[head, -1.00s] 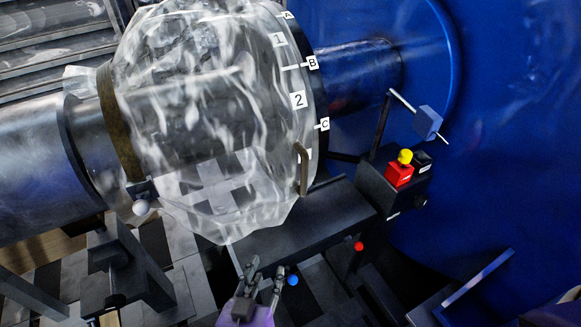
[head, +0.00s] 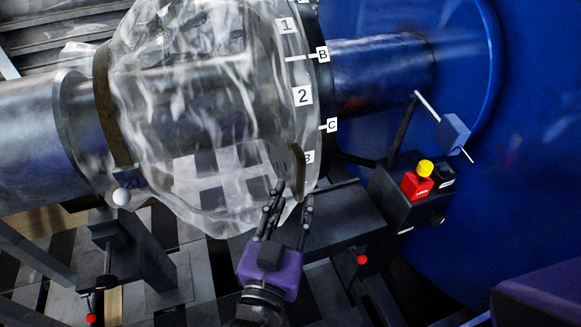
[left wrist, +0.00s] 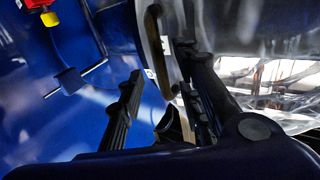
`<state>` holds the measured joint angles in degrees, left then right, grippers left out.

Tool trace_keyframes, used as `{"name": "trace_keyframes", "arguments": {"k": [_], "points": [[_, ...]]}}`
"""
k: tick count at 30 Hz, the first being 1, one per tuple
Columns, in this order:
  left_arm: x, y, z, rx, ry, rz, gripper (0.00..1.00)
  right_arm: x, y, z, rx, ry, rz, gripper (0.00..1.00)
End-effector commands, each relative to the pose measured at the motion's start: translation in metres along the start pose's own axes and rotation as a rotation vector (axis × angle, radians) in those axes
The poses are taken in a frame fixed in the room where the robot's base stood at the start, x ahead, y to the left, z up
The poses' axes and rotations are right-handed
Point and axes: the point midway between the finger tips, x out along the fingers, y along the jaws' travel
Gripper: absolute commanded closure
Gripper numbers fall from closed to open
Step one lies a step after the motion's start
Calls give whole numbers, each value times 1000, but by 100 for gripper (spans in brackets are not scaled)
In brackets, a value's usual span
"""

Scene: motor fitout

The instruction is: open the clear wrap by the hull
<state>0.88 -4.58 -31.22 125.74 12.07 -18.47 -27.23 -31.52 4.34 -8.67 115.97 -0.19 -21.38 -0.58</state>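The clear wrap (head: 185,110) is a crinkled transparent cover bulging around the shaft in the head view. A brown band (head: 117,110) circles its left end, and a numbered, lettered ring (head: 300,96) edges its right end. A brown bar handle (head: 298,165) stands at the ring's lower part; it appears as a dark curved bar in the left wrist view (left wrist: 153,40). My left gripper (head: 293,192) is open, fingers pointing up at the handle's lower end. In the left wrist view its fingers (left wrist: 158,85) lie either side of the handle's line; contact cannot be told.
The large blue hull (head: 480,190) fills the right side. A dark box with a red and yellow button (head: 418,184) and a blue block on a rod (head: 453,133) stand right of the handle. A white ball knob (head: 121,197) sits below the band. Dark stands are below.

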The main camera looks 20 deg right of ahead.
Motion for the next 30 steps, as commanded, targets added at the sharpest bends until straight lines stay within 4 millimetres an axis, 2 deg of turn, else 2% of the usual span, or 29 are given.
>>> {"name": "trace_keyframes", "arguments": {"k": [6,10,15,22,30], "points": [[37,0,-2,-2,3,0,67,-2,-2,-1,7,-1,-2,60],[53,0,-2,-1,3,0,67,-3,-2,1,7,-6,-1,60],[62,0,-1,-2,1,0,67,-3,-1,1,6,-7,0,60],[63,0,0,-2,0,1,67,-3,0,1,5,-7,0,60],[63,0,0,-1,0,1,100,-3,0,0,4,-5,0,60]]}}
